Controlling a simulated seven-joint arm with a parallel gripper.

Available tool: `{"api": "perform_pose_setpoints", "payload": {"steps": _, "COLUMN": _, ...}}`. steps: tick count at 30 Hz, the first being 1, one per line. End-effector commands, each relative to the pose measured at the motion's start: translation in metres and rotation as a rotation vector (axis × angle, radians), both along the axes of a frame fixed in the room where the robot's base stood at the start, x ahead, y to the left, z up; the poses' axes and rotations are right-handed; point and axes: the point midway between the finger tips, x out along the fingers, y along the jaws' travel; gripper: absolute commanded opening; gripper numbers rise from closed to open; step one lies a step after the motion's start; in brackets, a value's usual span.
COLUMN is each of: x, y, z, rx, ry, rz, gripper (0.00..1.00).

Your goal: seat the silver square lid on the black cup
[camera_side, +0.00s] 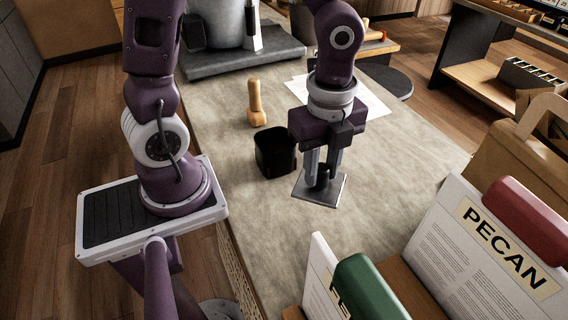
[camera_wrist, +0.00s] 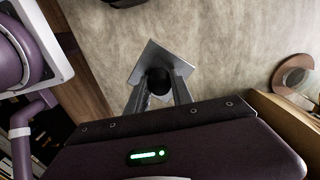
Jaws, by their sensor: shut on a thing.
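The silver square lid (camera_side: 309,191) is held in my gripper (camera_side: 323,178) by its black knob (camera_side: 322,171). It hangs to the right of and nearer the camera than the black cup, and looks roughly level. My gripper is shut on the knob. In the wrist view the lid (camera_wrist: 152,48) lies beyond my fingertips (camera_wrist: 158,88). The black cup (camera_side: 275,152) stands upright and open on the table, apart from the lid. In the wrist view a dark shape at the top edge may be part of the cup (camera_wrist: 122,3).
White papers (camera_side: 352,92) lie behind my gripper. A grey machine (camera_side: 240,55) stands at the back. Bins labelled PECAN (camera_side: 500,245) and a tan container (camera_side: 515,155) stand at the right. The table between is clear.

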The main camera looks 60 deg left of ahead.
Motion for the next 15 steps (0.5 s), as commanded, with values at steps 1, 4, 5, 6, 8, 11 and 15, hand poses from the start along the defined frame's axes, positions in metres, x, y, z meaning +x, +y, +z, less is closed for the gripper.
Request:
{"api": "perform_pose_setpoints", "payload": {"steps": 1, "x": 0.0, "y": 0.0, "z": 0.0, "rx": 0.0, "ry": 0.0, "rz": 0.0, "gripper": 0.0}}
{"api": "perform_pose_setpoints", "payload": {"steps": 4, "x": 0.0, "y": 0.0, "z": 0.0, "rx": 0.0, "ry": 0.0, "rz": 0.0, "gripper": 0.0}}
{"api": "perform_pose_setpoints", "payload": {"steps": 5, "x": 0.0, "y": 0.0, "z": 0.0, "rx": 0.0, "ry": 0.0, "rz": 0.0, "gripper": 0.0}}
{"api": "perform_pose_setpoints", "payload": {"steps": 6, "x": 0.0, "y": 0.0, "z": 0.0, "rx": 0.0, "ry": 0.0, "rz": 0.0, "gripper": 0.0}}
{"api": "perform_pose_setpoints", "payload": {"steps": 8, "x": 0.0, "y": 0.001, "z": 0.0, "rx": 0.0, "ry": 0.0, "rz": 0.002, "gripper": 0.0}}
{"api": "perform_pose_setpoints", "payload": {"steps": 11, "x": 0.003, "y": 0.011, "z": 0.004, "rx": 0.001, "ry": -0.001, "rz": 0.044, "gripper": 0.0}}
{"api": "perform_pose_setpoints", "payload": {"steps": 15, "x": 0.009, "y": 0.052, "z": 0.024, "rx": 0.002, "ry": -0.007, "rz": 0.221, "gripper": 0.0}}
